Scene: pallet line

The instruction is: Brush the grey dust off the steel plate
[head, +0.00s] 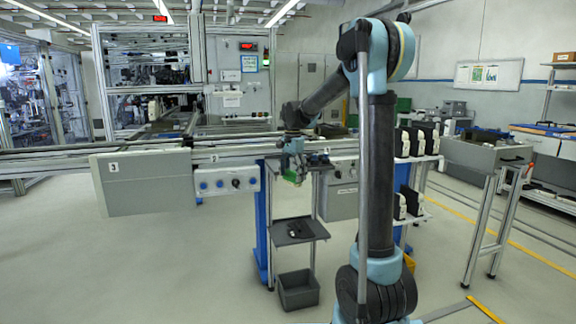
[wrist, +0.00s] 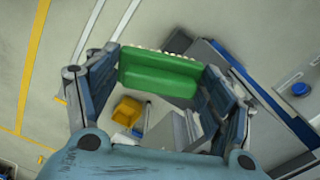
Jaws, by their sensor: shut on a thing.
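My gripper (head: 291,170) hangs in front of the conveyor line, above a small stand. In the wrist view my gripper (wrist: 162,82) has its two fingers at the ends of a green brush (wrist: 158,72), shut on it. The brush has a pale, bristle-like edge on its far side. It also shows as a small green patch under my gripper in the head view (head: 292,178). I cannot make out the steel plate or any grey dust in either view.
The stand has a dark lower shelf (head: 286,234) with small dark items on it. A grey bin (head: 298,290) is on the floor below. A yellow bin (wrist: 127,110) shows beyond my fingers. A conveyor (head: 60,160) runs behind. The floor at left is clear.

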